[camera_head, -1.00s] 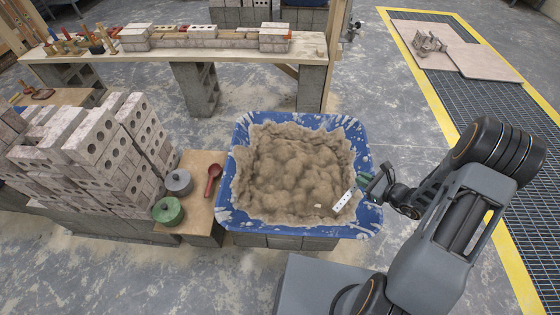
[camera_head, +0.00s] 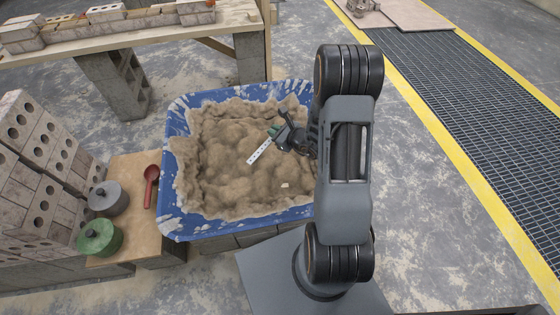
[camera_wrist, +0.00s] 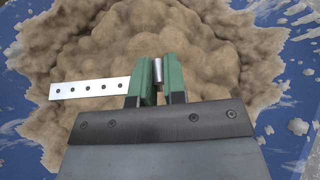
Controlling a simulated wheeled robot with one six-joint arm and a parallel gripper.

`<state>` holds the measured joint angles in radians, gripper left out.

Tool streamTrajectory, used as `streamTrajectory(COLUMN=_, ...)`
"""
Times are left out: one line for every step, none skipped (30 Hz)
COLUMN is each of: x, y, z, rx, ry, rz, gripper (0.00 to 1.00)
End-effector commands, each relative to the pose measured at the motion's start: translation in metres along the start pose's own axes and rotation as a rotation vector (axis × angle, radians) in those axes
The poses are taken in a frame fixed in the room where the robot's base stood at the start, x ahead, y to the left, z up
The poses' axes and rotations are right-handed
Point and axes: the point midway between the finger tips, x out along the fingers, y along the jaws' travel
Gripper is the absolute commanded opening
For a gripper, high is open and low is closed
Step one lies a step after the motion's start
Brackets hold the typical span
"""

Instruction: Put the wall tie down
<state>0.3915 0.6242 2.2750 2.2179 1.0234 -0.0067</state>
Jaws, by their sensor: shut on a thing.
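The wall tie is a flat, pale metal strip (camera_head: 261,151) with a row of small holes. My gripper (camera_head: 277,131) is shut on one end of it, and the strip slants down to the left over the mortar. In the wrist view the strip (camera_wrist: 90,88) sticks out left from between the green fingers (camera_wrist: 157,75), and a short grey bent end shows between them. The blue tub (camera_head: 174,125) holds lumpy tan mortar (camera_head: 225,160). My gripper is above the mortar, right of its middle. I cannot tell how high the strip is above it.
Left of the tub, a board (camera_head: 137,170) carries a red spoon-like tool (camera_head: 151,180), a grey lidded pot (camera_head: 108,198) and a green lidded pot (camera_head: 99,237). Stacked bricks (camera_head: 35,155) stand farther left. A plank bench (camera_head: 150,38) stands behind the tub.

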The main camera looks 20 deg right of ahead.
Motion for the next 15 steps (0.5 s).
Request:
streamTrajectory(x=0.010, y=0.001, z=-0.029, rx=0.019, ry=0.005, rz=-0.039, gripper=0.00)
streamTrajectory(x=0.012, y=-0.002, z=-0.036, rx=0.031, ry=0.010, rz=-0.061, gripper=0.00)
streamTrajectory(x=0.014, y=-0.004, z=-0.045, rx=0.047, ry=0.016, rz=-0.089, gripper=0.00)
streamTrajectory(x=0.015, y=-0.006, z=-0.051, rx=0.058, ry=0.020, rz=-0.110, gripper=0.00)
streamTrajectory(x=0.016, y=-0.008, z=-0.056, rx=0.069, ry=0.022, rz=-0.130, gripper=0.00)
streamTrajectory(x=0.017, y=-0.010, z=-0.064, rx=0.083, ry=0.027, rz=-0.153, gripper=0.00)
streamTrajectory(x=0.018, y=-0.012, z=-0.069, rx=0.093, ry=0.031, rz=-0.169, gripper=0.00)
streamTrajectory(x=0.018, y=-0.013, z=-0.073, rx=0.102, ry=0.034, rz=-0.185, gripper=0.00)
streamTrajectory(x=0.019, y=-0.015, z=-0.078, rx=0.113, ry=0.037, rz=-0.204, gripper=0.00)
streamTrajectory(x=0.019, y=-0.016, z=-0.082, rx=0.121, ry=0.039, rz=-0.216, gripper=0.00)
streamTrajectory(x=0.019, y=-0.017, z=-0.085, rx=0.127, ry=0.040, rz=-0.227, gripper=0.00)
streamTrajectory(x=0.019, y=-0.019, z=-0.088, rx=0.136, ry=0.042, rz=-0.240, gripper=0.00)
streamTrajectory(x=0.019, y=-0.019, z=-0.091, rx=0.141, ry=0.044, rz=-0.248, gripper=0.00)
streamTrajectory(x=0.019, y=-0.020, z=-0.092, rx=0.146, ry=0.045, rz=-0.256, gripper=0.00)
streamTrajectory(x=0.019, y=-0.021, z=-0.095, rx=0.151, ry=0.046, rz=-0.264, gripper=0.00)
